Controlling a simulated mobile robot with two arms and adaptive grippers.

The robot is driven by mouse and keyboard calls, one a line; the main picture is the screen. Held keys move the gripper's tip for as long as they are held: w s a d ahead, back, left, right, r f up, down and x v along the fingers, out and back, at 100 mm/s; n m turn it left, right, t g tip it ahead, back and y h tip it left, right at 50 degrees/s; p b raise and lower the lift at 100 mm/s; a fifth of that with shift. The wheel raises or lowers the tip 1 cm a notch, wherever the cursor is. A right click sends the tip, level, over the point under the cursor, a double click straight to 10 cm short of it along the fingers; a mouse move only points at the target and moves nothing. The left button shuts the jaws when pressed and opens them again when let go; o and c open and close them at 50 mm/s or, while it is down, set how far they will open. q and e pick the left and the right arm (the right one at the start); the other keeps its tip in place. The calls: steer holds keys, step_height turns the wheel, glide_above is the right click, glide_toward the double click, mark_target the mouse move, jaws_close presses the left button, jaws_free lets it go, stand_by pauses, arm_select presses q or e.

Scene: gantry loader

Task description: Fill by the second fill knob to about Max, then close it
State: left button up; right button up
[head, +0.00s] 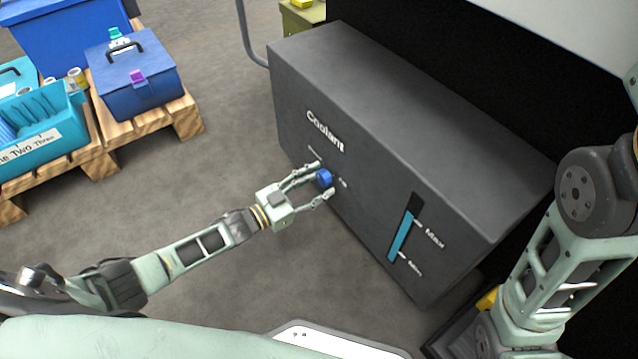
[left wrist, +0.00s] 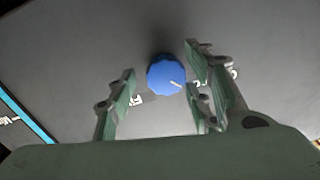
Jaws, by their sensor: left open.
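A blue round fill knob (head: 325,179) sits on the front of the dark grey coolant tank (head: 430,150). In the left wrist view the knob (left wrist: 166,75) has a white mark pointing to the lower right. My left gripper (head: 323,176) is open, with its fingers on either side of the knob; contact cannot be told. The level gauge (head: 400,234) is right of the knob, its teal column reaching about the Max tick. Part of the gauge shows in the left wrist view (left wrist: 27,117). My right gripper is out of view.
Pallets at the left hold a blue toolbox (head: 143,92), a teal bin (head: 40,125) with compartments and a larger blue box (head: 62,35). A yellow-green box (head: 300,18) stands behind the tank. The floor (head: 215,175) between pallets and tank is clear.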

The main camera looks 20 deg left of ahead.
arm_select(q)
steer(key=v, duration=1.1)
steer(key=shift+s, duration=0.2)
steer(key=shift+a+f, duration=0.15)
steer(key=shift+a, duration=0.05)
